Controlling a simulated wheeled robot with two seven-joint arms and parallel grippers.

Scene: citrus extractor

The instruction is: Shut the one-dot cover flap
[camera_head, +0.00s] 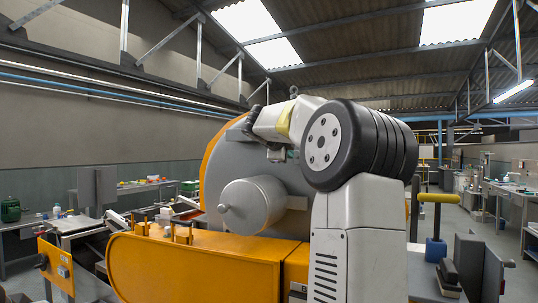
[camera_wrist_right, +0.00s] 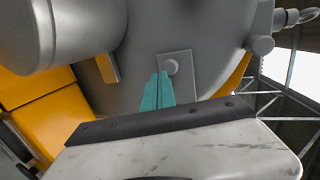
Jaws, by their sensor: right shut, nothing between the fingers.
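A small grey square plate with one round raised dot (camera_wrist_right: 184,80) is on the front of the big grey drum face (camera_wrist_right: 140,60) in the right wrist view. It may be the one-dot cover flap; I cannot tell for sure, nor how far it stands open. My right gripper (camera_wrist_right: 160,76) has teal fingers, shut and empty, with the tips just in front of the plate's left edge. I cannot tell whether they touch it. In the head view my right arm hides this area. My left gripper is not in view.
The orange machine body (camera_head: 195,262) and a grey cylinder with a knob (camera_head: 255,205) stand left of my right arm. A yellow-topped handle (camera_head: 437,198) is at the right. Workbenches line both sides of the hall.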

